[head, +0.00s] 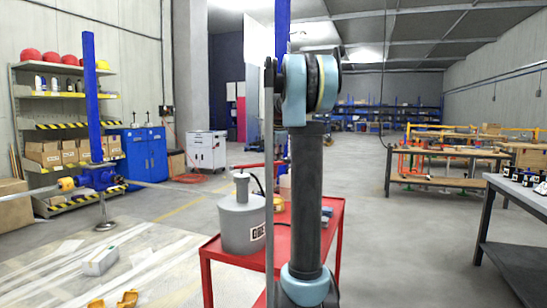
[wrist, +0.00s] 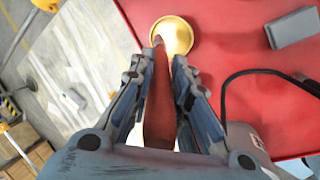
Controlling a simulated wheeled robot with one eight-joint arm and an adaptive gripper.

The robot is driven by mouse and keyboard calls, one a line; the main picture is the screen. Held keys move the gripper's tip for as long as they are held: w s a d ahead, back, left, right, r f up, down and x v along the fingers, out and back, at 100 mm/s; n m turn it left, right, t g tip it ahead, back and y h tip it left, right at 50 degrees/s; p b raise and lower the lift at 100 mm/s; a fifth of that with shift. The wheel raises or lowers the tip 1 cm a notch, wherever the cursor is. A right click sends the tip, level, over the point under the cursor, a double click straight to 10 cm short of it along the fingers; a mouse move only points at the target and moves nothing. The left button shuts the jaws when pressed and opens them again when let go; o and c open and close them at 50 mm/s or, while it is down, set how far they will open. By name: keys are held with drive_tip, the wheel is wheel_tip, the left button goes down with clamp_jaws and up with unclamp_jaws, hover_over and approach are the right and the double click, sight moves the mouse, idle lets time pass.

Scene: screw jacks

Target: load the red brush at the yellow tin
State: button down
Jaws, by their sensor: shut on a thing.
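In the wrist view my gripper (wrist: 158,78) is shut on the red brush (wrist: 160,105), which lies lengthwise between the two fingers. The brush's narrow far end overlaps the left part of the yellow tin (wrist: 174,34). I cannot tell whether that end is inside the tin or above it. The tin is round, with a bright yellow inside, and stands on the red cart top (wrist: 235,60). In the head view part of the yellow tin (head: 279,204) shows beside my arm, behind the grey pot. My gripper cannot be made out in the head view.
A grey lidded pot (head: 241,222) with a dark hose stands on the red cart (head: 333,215). A grey block (wrist: 292,28) lies right of the tin. A grey workbench (head: 515,190) is at right.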

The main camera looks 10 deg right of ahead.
sight(276, 171)
drive_tip(key=shift+f, duration=3.25)
drive_tip(key=shift+r, duration=0.15)
drive_tip(key=shift+r, duration=3.4)
drive_tip(key=shift+a, duration=0.1)
